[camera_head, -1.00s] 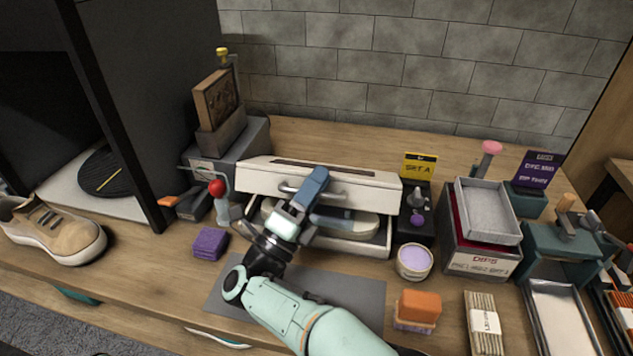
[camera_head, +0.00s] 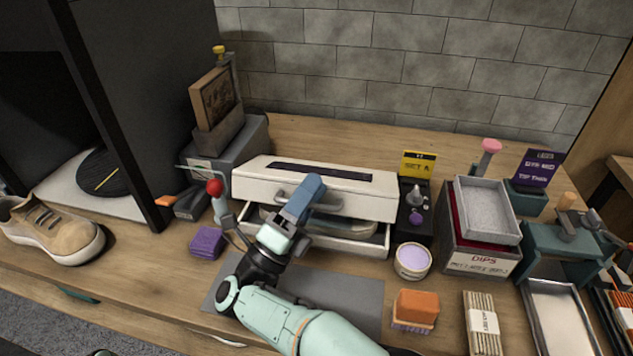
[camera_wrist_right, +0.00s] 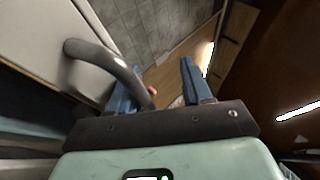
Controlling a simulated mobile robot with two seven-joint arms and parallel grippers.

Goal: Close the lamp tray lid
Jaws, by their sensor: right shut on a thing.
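The lamp tray (camera_head: 374,245) is a white box on the table against the back. Its white lid (camera_head: 375,197) is raised, with a gap between its front edge and the tray. A pale shoe-like shape (camera_head: 357,228) shows inside, partly hidden. My right gripper (camera_head: 305,192) is at the lid's front, shut on the grey handle (camera_head: 328,203). In the right wrist view the curved handle (camera_wrist_right: 118,68) runs from the lid (camera_wrist_right: 62,25) in between the blue fingers (camera_wrist_right: 155,85). My left gripper is not in view.
A purple sponge (camera_head: 206,243) lies left of the tray. A round tin (camera_head: 412,261) and a dark stand with a yellow card (camera_head: 418,163) are close on the right. A grey mat (camera_head: 355,290) lies in front, under my right arm. A beige sneaker (camera_head: 50,233) stands far left.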

